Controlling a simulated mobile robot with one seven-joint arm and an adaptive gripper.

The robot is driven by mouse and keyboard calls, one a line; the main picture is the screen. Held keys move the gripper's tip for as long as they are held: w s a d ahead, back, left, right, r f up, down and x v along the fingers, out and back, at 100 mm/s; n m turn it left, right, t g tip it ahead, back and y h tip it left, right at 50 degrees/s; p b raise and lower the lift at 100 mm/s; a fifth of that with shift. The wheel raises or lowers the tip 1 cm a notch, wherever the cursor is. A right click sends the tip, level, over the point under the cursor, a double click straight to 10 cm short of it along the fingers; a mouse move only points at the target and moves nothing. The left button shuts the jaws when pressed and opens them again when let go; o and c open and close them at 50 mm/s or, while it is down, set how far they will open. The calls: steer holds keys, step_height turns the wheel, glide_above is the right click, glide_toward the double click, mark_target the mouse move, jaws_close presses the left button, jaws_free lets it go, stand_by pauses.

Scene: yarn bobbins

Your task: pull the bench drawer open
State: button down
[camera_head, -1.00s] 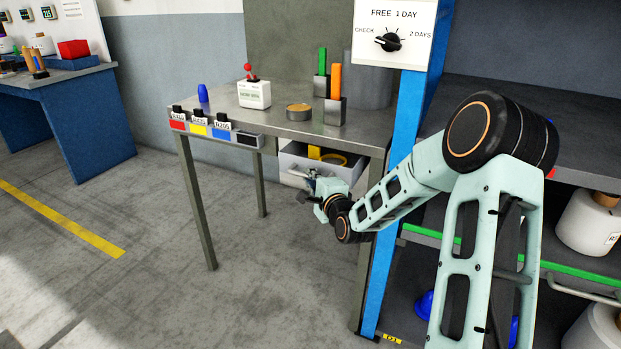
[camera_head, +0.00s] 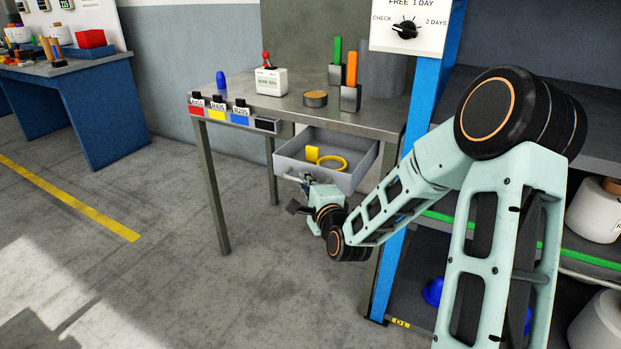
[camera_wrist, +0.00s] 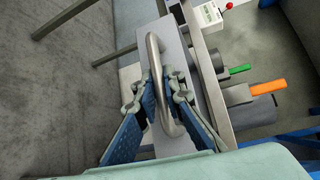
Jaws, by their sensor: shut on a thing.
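The grey bench drawer (camera_head: 348,181) is pulled partway out from under the bench top. My gripper (camera_head: 306,184) is at the drawer front. In the wrist view my gripper (camera_wrist: 162,90) has its blue-padded fingers closed around the curved metal drawer handle (camera_wrist: 155,52), one finger on each side of the bar. The handle stands out from the drawer's front panel (camera_wrist: 186,70).
A blue post (camera_head: 446,65) and shelving stand at right. Floor at left is clear.

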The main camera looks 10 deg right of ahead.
steer(key=shift+s+a, duration=0.15)
steer(key=shift+s, duration=0.05)
steer(key=c, duration=2)
jaws_free()
steer(key=v, duration=0.7)
steer(key=shift+s, duration=0.3)
steer(key=shift+r, duration=0.15)
